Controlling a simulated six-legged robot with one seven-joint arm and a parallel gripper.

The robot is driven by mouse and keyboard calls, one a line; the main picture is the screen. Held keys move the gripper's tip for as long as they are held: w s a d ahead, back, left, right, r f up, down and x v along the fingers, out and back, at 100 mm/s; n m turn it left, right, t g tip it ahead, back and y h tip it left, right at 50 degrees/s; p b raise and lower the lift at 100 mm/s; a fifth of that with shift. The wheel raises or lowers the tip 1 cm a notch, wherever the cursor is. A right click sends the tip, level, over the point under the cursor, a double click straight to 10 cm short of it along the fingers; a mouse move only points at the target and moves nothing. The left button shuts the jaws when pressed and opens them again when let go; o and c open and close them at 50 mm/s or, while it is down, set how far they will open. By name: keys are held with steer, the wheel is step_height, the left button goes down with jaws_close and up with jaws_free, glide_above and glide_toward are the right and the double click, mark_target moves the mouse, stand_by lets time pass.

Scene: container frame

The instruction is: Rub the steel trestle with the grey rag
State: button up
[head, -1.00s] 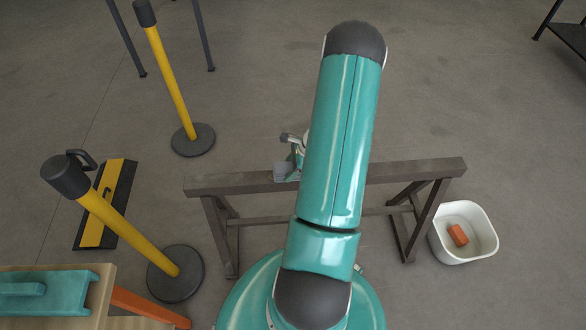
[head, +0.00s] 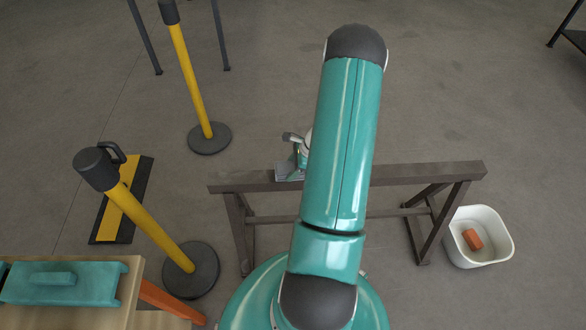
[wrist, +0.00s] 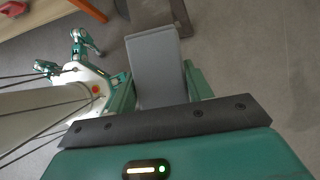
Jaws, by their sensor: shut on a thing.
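The steel trestle (head: 420,174), a dark grey-brown beam on splayed legs, stands across the middle of the head view. My gripper (wrist: 158,82) is shut on the grey rag (wrist: 157,60), a flat light-grey piece between its green fingers in the wrist view. In the head view the rag (head: 287,172) shows at the left half of the beam, overlapping its top; whether it presses on the steel is hard to tell. The trestle's beam (wrist: 148,12) also shows beyond the rag in the wrist view. My arm hides the beam's middle.
A white tub (head: 507,243) with an orange block (head: 472,239) stands right of the trestle. Yellow posts (head: 150,222) (head: 192,80) and a yellow-black board (head: 117,208) are at left. A wooden-topped bench (head: 130,300) is at front left.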

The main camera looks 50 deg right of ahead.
steer(key=shift+s+d+r, duration=0.1)
steer(key=shift+d+r, duration=0.1)
steer(key=shift+r, duration=0.9)
steer(key=shift+a+r, duration=0.1)
steer(key=shift+r, duration=2.8)
